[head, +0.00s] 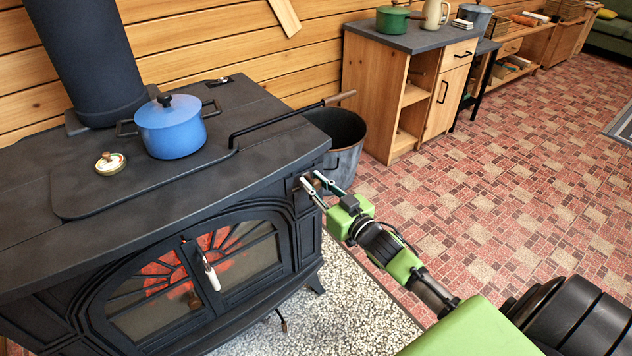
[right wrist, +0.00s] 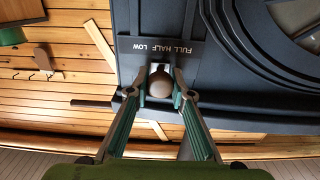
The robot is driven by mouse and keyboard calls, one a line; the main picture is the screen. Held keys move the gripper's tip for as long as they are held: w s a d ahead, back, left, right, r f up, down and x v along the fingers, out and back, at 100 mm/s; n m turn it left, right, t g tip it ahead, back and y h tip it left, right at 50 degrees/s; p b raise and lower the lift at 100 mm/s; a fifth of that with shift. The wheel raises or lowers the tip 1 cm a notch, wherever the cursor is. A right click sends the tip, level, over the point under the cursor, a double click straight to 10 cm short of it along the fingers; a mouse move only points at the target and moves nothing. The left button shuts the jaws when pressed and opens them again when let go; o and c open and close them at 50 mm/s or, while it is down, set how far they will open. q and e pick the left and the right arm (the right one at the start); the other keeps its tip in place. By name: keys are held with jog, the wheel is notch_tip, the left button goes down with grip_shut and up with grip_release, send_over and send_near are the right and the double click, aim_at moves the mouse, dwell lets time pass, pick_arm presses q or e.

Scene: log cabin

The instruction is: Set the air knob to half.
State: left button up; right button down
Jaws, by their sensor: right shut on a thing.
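The air knob (right wrist: 160,84) is a small rounded brown-grey knob on the right side of the black wood stove (head: 60,240). My right gripper (head: 312,186) is shut on it, with one finger on each side, as the right wrist view (right wrist: 160,92) shows. The label plate (right wrist: 160,47) with FULL, HALF and LOW is right beside the knob. The knob is roughly in line with the middle word, HALF; its exact setting I cannot tell. In the head view the fingers mostly hide the knob. My left gripper is not in view.
A blue pot (head: 170,127) and a small round gauge (head: 110,163) stand on the stove top. A metal bucket (head: 345,135) stands close behind my right gripper. A wooden cabinet (head: 385,90) is farther back. The brick-patterned floor at the right is clear.

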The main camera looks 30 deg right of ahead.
jog(key=c, duration=1.8)
grip_release()
jog(key=shift+o, duration=0.2)
jog(key=shift+s, duration=0.55)
jog(key=s, duration=1.1)
jog(key=shift+d, duration=0.45)
jog(key=shift+w+f, duration=0.1)
